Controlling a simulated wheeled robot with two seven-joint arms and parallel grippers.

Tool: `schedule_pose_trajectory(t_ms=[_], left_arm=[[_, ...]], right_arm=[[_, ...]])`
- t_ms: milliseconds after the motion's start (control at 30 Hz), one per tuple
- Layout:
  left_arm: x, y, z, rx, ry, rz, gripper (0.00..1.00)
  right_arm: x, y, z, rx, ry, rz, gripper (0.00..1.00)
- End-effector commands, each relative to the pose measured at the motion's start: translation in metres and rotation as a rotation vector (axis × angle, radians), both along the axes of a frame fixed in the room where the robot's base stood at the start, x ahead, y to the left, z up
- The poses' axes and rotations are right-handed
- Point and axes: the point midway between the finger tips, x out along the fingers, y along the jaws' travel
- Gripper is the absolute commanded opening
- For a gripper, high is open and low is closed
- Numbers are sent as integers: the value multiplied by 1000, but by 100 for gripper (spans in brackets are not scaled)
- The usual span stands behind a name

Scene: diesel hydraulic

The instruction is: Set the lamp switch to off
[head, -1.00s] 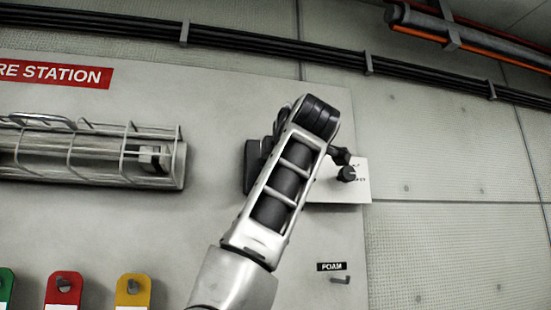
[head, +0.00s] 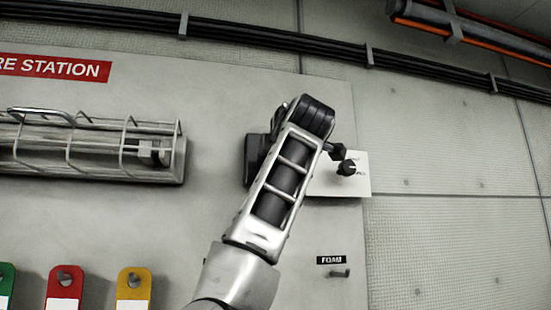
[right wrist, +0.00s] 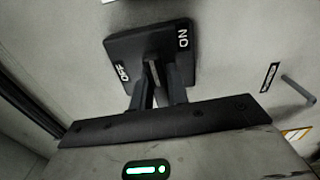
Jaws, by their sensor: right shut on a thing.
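The lamp switch is a black square plate (right wrist: 150,42) in the right wrist view, with white OFF lettering on its left side and ON on its right side. My right gripper (right wrist: 161,82) is at the plate with its two fingers shut on the small switch lever (right wrist: 152,72). The fingers hide most of the lever, so I cannot tell which label it leans to. In the head view, my right arm covers most of the switch, and only a dark edge of its plate (head: 252,160) shows. My left gripper is not in view.
A caged lamp (head: 95,150) is on the wall at left. A FOAM label and small hook (head: 340,273) are at lower right. Coloured tags (head: 134,288) hang at lower left.

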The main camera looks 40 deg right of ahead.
Motion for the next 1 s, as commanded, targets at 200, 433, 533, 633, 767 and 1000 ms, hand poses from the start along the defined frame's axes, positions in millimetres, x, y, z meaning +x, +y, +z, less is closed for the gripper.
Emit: schedule_pose_trajectory(t_ms=[200,433,533,633,767,1000], left_arm=[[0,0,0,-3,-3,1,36],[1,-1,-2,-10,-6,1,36],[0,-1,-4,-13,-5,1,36],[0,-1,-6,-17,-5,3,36],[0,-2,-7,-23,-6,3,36],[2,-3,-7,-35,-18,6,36]], right_arm=[[0,1,-1,-93,55,1,0],[1,1,-1,-267,150,2,0],[0,1,0,-350,196,1,0],[1,1,-1,-432,243,3,0],[1,1,0,-542,302,2,0],[1,2,0,-741,412,2,0]])
